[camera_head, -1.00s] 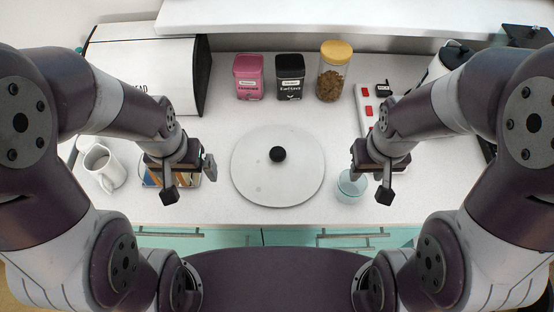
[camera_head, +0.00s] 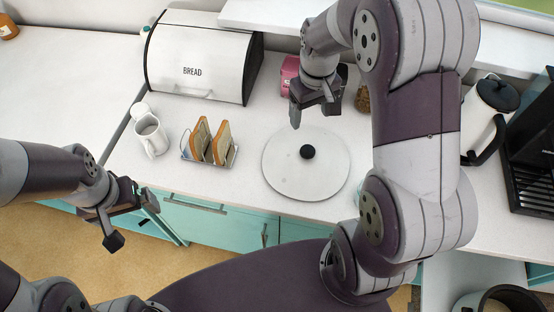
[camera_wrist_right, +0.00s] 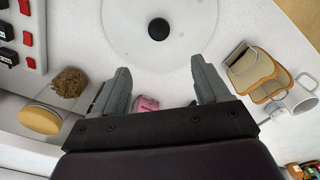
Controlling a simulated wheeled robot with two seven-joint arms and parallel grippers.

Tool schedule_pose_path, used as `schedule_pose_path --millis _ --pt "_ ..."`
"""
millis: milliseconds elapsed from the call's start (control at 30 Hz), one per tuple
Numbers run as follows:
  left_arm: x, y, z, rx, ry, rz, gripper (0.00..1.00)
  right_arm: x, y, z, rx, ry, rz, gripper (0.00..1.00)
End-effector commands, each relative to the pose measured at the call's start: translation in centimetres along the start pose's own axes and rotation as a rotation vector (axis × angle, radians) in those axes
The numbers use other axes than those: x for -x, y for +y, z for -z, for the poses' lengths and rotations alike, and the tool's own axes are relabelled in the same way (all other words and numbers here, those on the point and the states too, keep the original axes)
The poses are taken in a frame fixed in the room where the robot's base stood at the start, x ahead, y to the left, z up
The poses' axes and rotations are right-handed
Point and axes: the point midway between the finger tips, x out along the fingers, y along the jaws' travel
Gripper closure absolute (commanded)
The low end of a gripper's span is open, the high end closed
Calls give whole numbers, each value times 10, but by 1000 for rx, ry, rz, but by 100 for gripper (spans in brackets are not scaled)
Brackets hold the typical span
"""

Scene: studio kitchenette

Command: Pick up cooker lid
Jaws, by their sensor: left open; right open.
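The cooker lid (camera_head: 290,178) is a round, pale grey disc with a black knob (camera_head: 308,152), lying flat on the white counter in the head view. It also shows at the top of the right wrist view (camera_wrist_right: 125,40), with its knob (camera_wrist_right: 158,29) in front of the fingers. My right gripper (camera_head: 314,108) is open and empty, above the counter just behind the lid, apart from it. Its two fingers show in the right wrist view (camera_wrist_right: 160,88). My left gripper (camera_head: 132,215) is open and empty, left of the lid, in front of the counter's edge.
A toast rack (camera_head: 230,158) with bread slices and a white mug (camera_head: 150,137) stand left of the lid. A white bread bin (camera_head: 200,60) and a pink canister (camera_head: 288,72) stand behind. A kettle (camera_head: 484,120) stands right. My right arm hides part of the counter.

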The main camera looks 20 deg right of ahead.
Motion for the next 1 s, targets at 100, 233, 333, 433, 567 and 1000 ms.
schedule_pose_path --millis 100,233,333,433,567,1000 --pt "3 0 1 0 0 0 0 -13 -2 -5 32 -26 7 25" --pt "9 0 1 0 0 0 0 -43 -2 -6 32 -26 8 25" --pt "11 0 2 0 0 0 0 -62 -2 -6 32 -24 7 25" --pt "13 0 2 0 0 0 0 -73 -2 -7 32 -21 6 25" --pt "25 0 3 0 0 0 0 -92 -4 -11 32 -26 8 25" --pt "28 0 4 0 0 0 0 -126 -5 -12 31 -19 6 32"
